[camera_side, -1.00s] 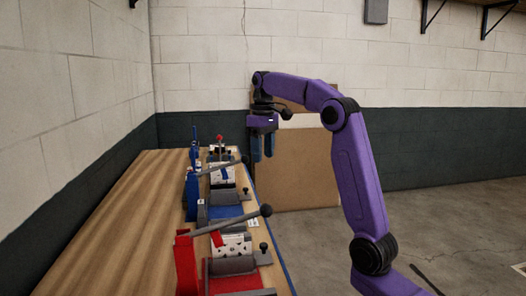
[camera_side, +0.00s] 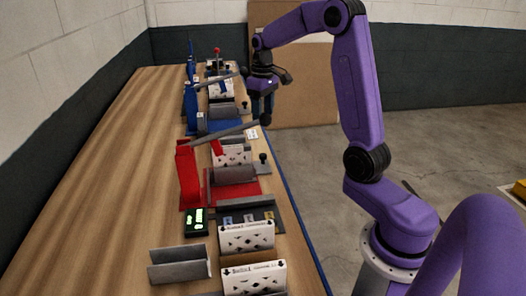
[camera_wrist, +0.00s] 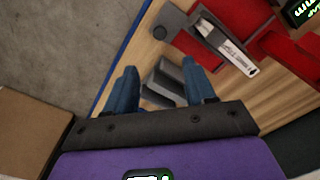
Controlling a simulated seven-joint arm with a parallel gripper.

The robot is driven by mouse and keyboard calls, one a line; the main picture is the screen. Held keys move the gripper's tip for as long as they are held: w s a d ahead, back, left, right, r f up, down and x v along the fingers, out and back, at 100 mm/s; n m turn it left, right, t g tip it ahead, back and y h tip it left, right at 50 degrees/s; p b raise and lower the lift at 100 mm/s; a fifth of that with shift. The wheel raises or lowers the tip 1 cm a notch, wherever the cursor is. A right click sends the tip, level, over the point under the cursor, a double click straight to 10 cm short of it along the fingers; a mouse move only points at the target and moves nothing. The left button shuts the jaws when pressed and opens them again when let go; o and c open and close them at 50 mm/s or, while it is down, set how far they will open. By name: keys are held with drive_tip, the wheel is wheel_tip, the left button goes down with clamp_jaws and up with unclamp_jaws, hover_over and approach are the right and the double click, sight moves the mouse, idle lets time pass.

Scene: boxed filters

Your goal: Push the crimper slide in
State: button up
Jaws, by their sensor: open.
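A red crimper (camera_side: 188,178) stands on the bench with a grey lever, a white patterned filter piece (camera_side: 232,155) and a dark slide with a black knob (camera_side: 263,158) on its right. A blue crimper (camera_side: 190,105) stands behind it, also with a lever and a filter piece. My gripper (camera_side: 262,102) is open and low at the right side of the blue crimper, hiding part of it. In the wrist view, a stepped grey piece (camera_wrist: 170,82) shows between and beyond my open fingers (camera_wrist: 163,75). I cannot tell whether they touch it. The red crimper's slide (camera_wrist: 172,22) lies above.
Another blue crimper (camera_side: 190,62) stands at the far end. Nearer are a black box with a green display (camera_side: 196,222), a grey channel (camera_side: 179,264) and patterned filter pieces (camera_side: 247,237). The left of the bench (camera_side: 110,190) is clear. A brown board (camera_side: 305,85) stands behind.

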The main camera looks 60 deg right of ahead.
sight(263, 155)
wheel_tip(263, 155, down, 15)
drive_tip(key=shift+r, duration=0.1)
idle(0.3)
drive_tip(key=shift+c, duration=0.3)
clamp_jaws()
